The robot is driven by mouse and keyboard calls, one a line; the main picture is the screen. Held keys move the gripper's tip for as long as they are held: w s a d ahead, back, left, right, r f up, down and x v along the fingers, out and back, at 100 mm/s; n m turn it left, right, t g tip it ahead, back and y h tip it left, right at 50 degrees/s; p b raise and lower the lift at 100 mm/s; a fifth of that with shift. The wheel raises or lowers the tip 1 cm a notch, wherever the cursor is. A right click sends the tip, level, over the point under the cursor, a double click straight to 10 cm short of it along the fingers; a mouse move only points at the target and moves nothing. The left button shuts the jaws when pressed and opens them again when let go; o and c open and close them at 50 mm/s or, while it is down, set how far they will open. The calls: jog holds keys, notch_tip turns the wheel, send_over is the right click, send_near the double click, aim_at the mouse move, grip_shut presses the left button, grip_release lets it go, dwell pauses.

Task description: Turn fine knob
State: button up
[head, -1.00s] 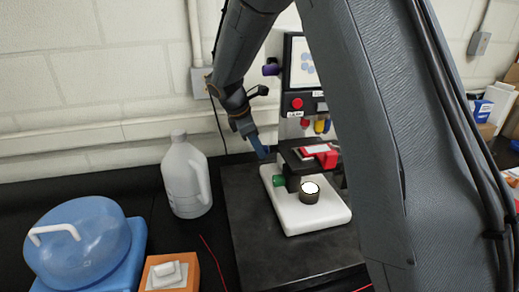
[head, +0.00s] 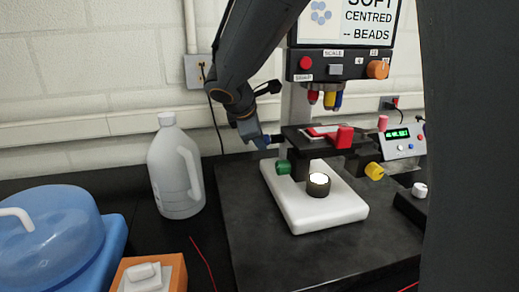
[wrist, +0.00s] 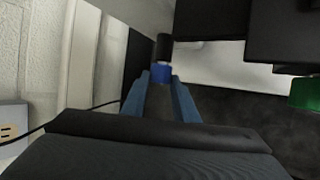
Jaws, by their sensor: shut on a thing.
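My gripper (head: 258,139) reaches down from the upper left to the left side of the microscope's black stage (head: 299,143). In the wrist view, my blue fingers (wrist: 161,82) are closed around a small blue knob (wrist: 161,71) on a dark shaft, with the knob at their tips. In the head view this knob is mostly hidden by the fingers. A green knob (head: 283,167) sits lower on the stand and also shows at the right of the wrist view (wrist: 306,93). A yellow knob (head: 374,171) is on the right side. I cannot read any label on these knobs.
The microscope's white base (head: 330,212) bears a lit lamp (head: 318,184). Coloured lenses (head: 325,97) hang above the stage. A white jug (head: 175,170), a blue container (head: 55,235) and an orange box (head: 150,275) stand left. A small device (head: 402,143) stands right.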

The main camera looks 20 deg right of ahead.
jog(key=shift+a+f+t+b, duration=0.25)
jog(key=shift+t+b, duration=0.65)
jog(key=shift+b, duration=2.5)
jog(key=shift+d+f+m+b, duration=0.1)
jog(key=shift+m+b, duration=0.2)
jog(key=shift+b, duration=0.3)
jog(key=shift+s+t+b, duration=0.2)
jog(key=shift+t+b, duration=0.5)
jog(key=shift+b, duration=1.2)
jog(key=o, duration=1.1)
jog(key=shift+c, duration=0.2)
jog(key=shift+r, duration=0.2)
jog(key=v, duration=0.7)
jog(key=shift+s+r, duration=0.15)
jog(key=shift+s, duration=0.15)
